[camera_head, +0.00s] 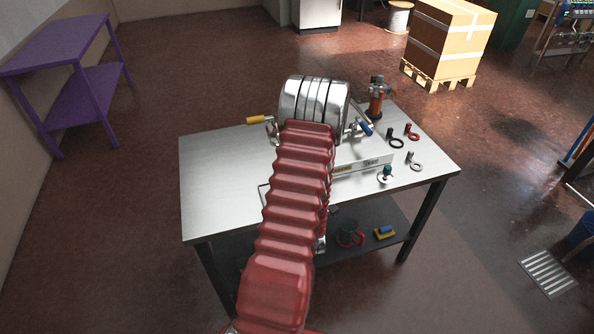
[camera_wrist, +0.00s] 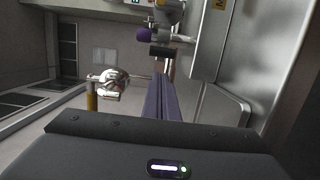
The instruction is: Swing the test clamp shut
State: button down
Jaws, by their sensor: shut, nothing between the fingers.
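I cannot tell which part is the test clamp. In the wrist view, a yellow grip (camera_wrist: 92,101) and a shiny rounded metal part (camera_wrist: 114,84) show left of my gripper (camera_wrist: 160,82).
The steel table (camera_head: 215,185) is bare at the left. An orange-bodied device (camera_head: 376,100) stands behind. A purple bench (camera_head: 60,45) and cardboard box (camera_head: 447,40) stand apart.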

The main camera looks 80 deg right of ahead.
jog(key=s+a, duration=0.1)
jog(key=s, duration=0.7)
jog(key=shift+s+a, duration=0.15)
jog(key=shift+s, duration=0.2)
dwell(0.7)
